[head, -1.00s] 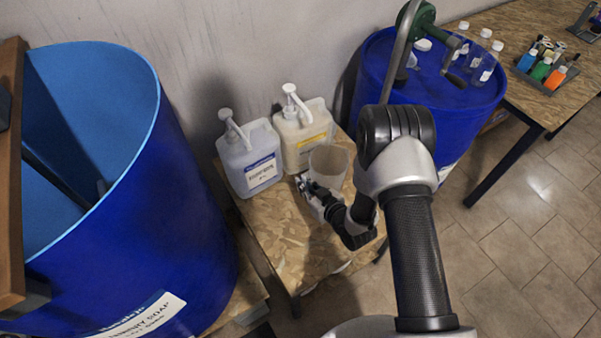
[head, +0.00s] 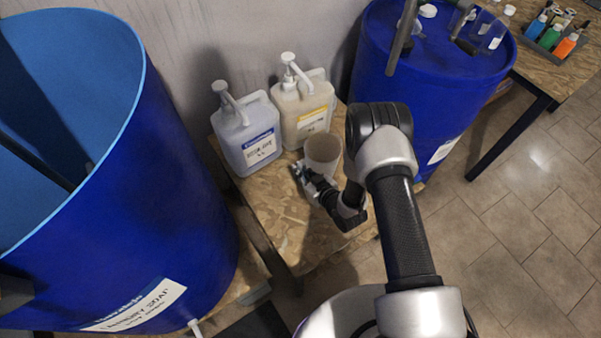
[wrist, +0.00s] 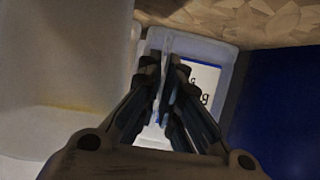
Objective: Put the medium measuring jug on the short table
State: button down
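The measuring jug (head: 323,154), a translucent pale beaker shape, is upright over the short wood-chip table (head: 285,240), right in front of the yellow-labelled jerrycan. My gripper (head: 304,174) is at its near left side. In the wrist view the fingers (wrist: 165,105) are close together around a thin translucent strip, which looks like the jug's handle. The jug's pale wall (wrist: 60,75) fills the left of that view. The jug's base is partly hidden by my gripper and wrist, so I cannot tell for sure whether it touches the tabletop.
Two pump jerrycans, one blue-labelled (head: 245,138) and one yellow-labelled (head: 303,108), stand at the table's back. A large open blue drum (head: 165,220) is on the left. A closed blue drum (head: 440,85) is on the right. The table's front part is bare.

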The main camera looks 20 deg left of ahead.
jog(key=shift+r, duration=0.1)
jog(key=shift+f, duration=0.25)
jog(key=c, duration=1.8)
grip_release()
jog(key=shift+r, duration=0.15)
jog(key=shift+r, duration=0.25)
jog(key=p+v, duration=0.3)
jog(key=v, duration=0.8)
jog(key=shift+s+d, duration=0.3)
jog(key=shift+d, duration=0.05)
